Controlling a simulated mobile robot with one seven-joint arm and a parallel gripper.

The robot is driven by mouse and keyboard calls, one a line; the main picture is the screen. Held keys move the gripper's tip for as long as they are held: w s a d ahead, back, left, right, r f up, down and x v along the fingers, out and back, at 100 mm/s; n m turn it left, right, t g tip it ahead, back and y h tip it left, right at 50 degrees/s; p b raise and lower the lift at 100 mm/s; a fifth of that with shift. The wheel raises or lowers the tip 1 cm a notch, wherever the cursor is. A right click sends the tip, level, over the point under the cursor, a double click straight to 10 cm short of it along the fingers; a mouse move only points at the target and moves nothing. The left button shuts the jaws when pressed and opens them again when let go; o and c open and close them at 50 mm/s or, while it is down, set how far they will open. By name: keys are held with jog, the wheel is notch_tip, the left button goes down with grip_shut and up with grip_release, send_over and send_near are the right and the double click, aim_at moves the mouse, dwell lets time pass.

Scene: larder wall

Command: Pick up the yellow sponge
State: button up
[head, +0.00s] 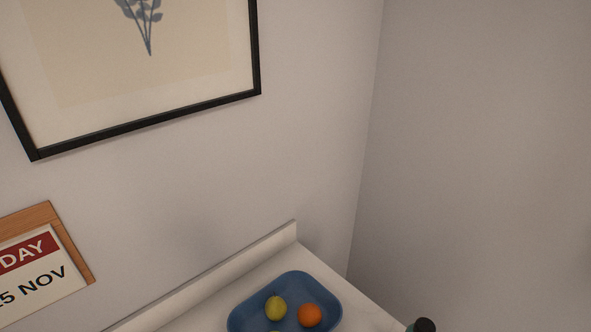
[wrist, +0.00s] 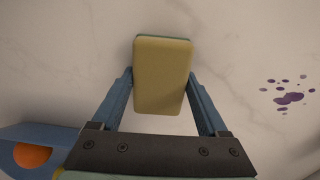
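The yellow sponge (wrist: 161,75) shows in the wrist view as an upright block with rounded corners. A thin green edge shows along its top. My gripper (wrist: 161,76) has one blue finger on each side of it. Both fingertips meet the sponge's long sides at about mid-length, with no clear gap. I cannot tell whether the sponge rests on the counter or is just above it. Neither the sponge nor my gripper shows in the head view.
A blue tray (head: 240,321) holds a yellow fruit (head: 276,308) and an orange (head: 309,315) on the pale counter (head: 205,318). The orange also shows at the wrist view's lower left (wrist: 32,156). Purple stains (wrist: 289,98) mark the counter right of the sponge. A dark-topped object (head: 424,325) stands at the bottom.

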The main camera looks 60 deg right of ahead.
jog(key=c, duration=0.4)
jog(key=shift+r, duration=0.15)
notch_tip(320, 180, up, 10)
jog(key=shift+f+b, duration=0.15)
jog(key=shift+b, duration=0.25)
